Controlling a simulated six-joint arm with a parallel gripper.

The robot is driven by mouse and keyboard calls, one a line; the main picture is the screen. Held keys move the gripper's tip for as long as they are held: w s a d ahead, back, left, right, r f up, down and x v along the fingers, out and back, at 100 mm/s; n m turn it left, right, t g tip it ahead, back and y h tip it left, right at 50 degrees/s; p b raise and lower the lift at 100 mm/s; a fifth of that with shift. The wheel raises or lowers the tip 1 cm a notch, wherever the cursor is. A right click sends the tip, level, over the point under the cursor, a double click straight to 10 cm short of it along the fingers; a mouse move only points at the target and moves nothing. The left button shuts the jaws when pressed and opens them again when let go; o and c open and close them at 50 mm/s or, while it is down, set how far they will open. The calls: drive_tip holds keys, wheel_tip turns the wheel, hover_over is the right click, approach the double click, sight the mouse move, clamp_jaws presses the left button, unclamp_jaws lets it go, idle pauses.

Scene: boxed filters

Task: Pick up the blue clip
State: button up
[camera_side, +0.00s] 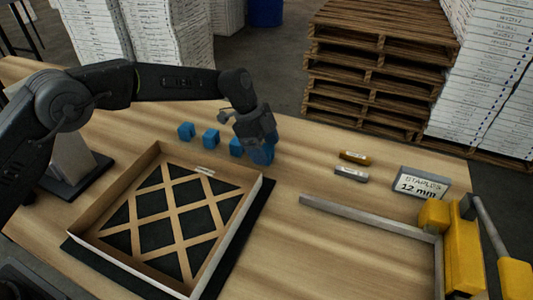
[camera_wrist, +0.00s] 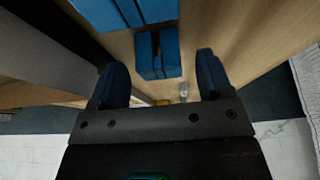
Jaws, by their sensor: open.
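Three blue clips stand in a row on the wooden table behind the filter frame: a left one (camera_side: 186,131), a middle one (camera_side: 211,138) and a right one (camera_side: 236,147), partly hidden by my gripper. My gripper (camera_side: 261,153) is low over the table with its blue fingers just right of the right clip. In the wrist view my gripper (camera_wrist: 162,78) is open and empty. A blue clip (camera_wrist: 167,52) shows ahead, in line with the gap between the fingers. More blue clip (camera_wrist: 125,12) shows at the top edge. I cannot tell the exact height of the fingers.
A cardboard-edged filter (camera_side: 262,200) with a lattice lies front left on a dark mat. Orange (camera_side: 355,157) and grey (camera_side: 351,173) small bars, a staples box (camera_side: 418,184) and a yellow clamp (camera_side: 460,250) with a metal bar stand right. The table's middle is clear.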

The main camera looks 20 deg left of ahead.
drive_tip(key=shift+d+f, duration=0.25)
drive_tip(key=shift+f, duration=0.4)
drive_tip(key=shift+c, duration=0.2)
drive_tip(key=c, duration=1)
drive_tip(key=shift+o, duration=0.2)
drive_tip(key=shift+r, duration=0.15)
